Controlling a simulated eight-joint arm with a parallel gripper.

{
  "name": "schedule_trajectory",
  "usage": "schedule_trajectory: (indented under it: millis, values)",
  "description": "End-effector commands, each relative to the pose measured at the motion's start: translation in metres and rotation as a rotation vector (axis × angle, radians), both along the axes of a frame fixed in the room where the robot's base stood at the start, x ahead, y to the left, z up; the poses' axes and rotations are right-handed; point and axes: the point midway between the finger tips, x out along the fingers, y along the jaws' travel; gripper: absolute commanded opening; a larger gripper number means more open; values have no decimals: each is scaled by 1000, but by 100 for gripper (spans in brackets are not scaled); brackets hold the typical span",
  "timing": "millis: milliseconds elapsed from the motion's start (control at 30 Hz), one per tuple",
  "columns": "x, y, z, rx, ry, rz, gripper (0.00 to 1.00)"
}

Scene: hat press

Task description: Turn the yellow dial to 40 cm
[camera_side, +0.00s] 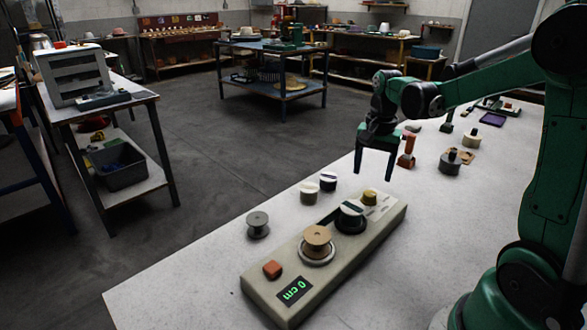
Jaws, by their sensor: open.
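The yellow dial (370,198) is a small knob near the far right end of a long beige device (335,262) on the white bench. The green display (294,290) at the device's near end reads 0 cm, upside down in this view. My gripper (374,176) points down with its two dark green fingers apart and nothing between them. It hangs above the dial, apart from it, though the exact gap is hard to tell. Any mark on the dial is too small to read.
The device also carries a tan spool (317,237), a dark spool (351,216) and an orange button (272,269). A grey spool (258,224) and two small spools stand beside it. A red tool (407,150) and a dark weight (450,163) lie farther back. The near-left bench is clear.

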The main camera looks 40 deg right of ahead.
Motion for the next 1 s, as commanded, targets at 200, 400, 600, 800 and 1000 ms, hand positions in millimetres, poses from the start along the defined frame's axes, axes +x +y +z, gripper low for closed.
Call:
schedule_trajectory:
  millis: [200, 400, 600, 800, 1000]
  values:
    - [-1, -6, -16, 10, 17, -40, 68]
    - [0, -6, -42, 9, 15, -37, 68]
    - [-1, -5, -57, 8, 14, -36, 68]
    - [-1, -5, -59, 8, 14, -35, 68]
    - [-1, -5, -59, 8, 14, -35, 34]
